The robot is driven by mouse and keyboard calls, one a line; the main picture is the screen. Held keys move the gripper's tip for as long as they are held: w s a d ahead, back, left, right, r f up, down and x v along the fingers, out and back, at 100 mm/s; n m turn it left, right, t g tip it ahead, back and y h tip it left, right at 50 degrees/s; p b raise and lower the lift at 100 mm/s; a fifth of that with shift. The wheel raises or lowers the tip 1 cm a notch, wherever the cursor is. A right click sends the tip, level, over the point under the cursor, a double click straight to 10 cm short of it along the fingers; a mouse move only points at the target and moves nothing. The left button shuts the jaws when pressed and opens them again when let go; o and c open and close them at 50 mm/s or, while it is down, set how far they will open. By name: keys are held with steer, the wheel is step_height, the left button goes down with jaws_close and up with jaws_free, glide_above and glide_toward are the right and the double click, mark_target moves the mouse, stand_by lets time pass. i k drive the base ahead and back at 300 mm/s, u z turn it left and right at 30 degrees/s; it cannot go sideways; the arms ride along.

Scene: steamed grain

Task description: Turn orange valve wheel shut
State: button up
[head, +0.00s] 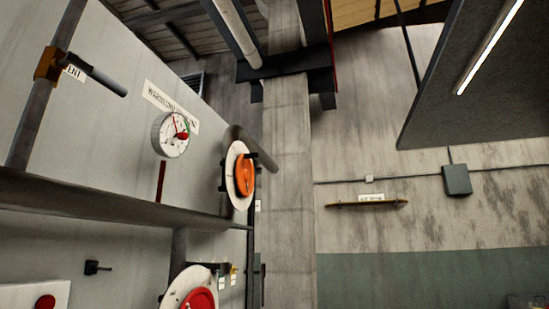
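The orange valve wheel (246,176) is on the side of a large pale panel, left of the picture's middle. It is seen at a steep angle in front of a white round plate (233,170), with dark brackets at the plate's edges. I cannot tell from this angle how far the wheel is turned. My gripper is not in view.
A round gauge (171,135) sits on the panel left of the wheel. A red wheel on a white disc (180,288) is below it. A grey lever (95,76) by a "VENT" label is upper left. A concrete column (288,180) stands beyond the panel.

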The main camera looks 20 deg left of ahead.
mark_target(245, 170)
steer(key=z, duration=0.3)
steer(key=i, duration=2.15)
steer(key=u, duration=1.45)
steer(key=i, duration=0.65)
steer(key=u, duration=0.7)
